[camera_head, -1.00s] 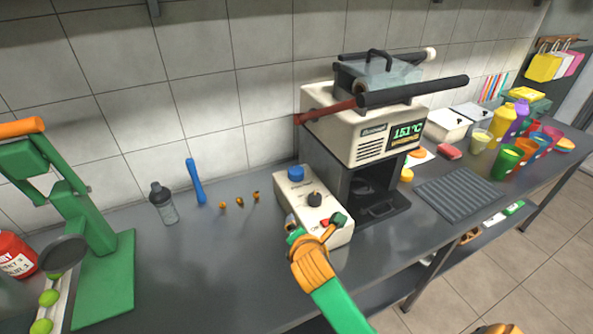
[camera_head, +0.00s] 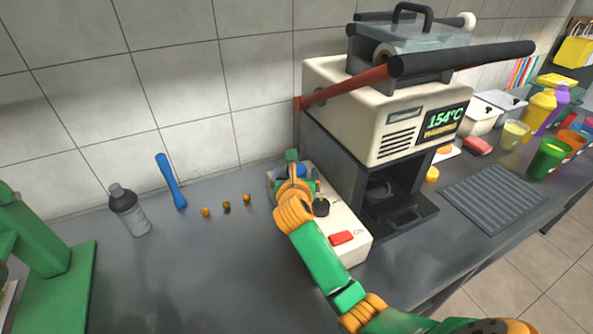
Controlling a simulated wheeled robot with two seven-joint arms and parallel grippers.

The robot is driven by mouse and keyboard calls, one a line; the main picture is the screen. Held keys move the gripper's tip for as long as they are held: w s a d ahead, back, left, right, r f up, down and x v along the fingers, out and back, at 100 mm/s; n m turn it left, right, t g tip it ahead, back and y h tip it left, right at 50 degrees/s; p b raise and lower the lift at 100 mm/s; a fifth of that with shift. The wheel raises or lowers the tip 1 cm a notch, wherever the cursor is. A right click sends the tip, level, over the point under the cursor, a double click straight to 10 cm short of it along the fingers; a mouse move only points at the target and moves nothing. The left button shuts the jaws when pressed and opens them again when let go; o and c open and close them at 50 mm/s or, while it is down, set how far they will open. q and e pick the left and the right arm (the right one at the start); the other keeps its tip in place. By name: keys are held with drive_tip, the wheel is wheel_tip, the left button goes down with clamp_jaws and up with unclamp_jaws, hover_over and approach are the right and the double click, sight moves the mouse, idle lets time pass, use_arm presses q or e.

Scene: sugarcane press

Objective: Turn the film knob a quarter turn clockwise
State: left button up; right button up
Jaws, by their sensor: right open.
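A white control box (camera_head: 350,245) stands at the left foot of the sealing machine. It carries a blue knob (camera_head: 304,171) at its far end, a black knob (camera_head: 321,207) in the middle and a red switch (camera_head: 341,238) at the near end. The labels are too small to read, so I cannot tell which knob is the film knob. My right gripper (camera_head: 298,170) is open over the far end of the box, at the blue knob, and partly hides it. I cannot tell whether its fingers touch the knob. My left gripper is not in view.
The sealing machine (camera_head: 375,115), with a long black-and-red lever (camera_head: 450,60), rises right of the box and its display reads 154°C. A shaker bottle (camera_head: 129,212), a blue stick (camera_head: 171,182) and small brown pieces (camera_head: 226,207) lie left. The front counter is clear.

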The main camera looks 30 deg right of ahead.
sight(297, 167)
drive_tip(key=x, duration=0.3)
drive_tip(key=shift+w+f, duration=0.15)
drive_tip(key=shift+f, duration=0.05)
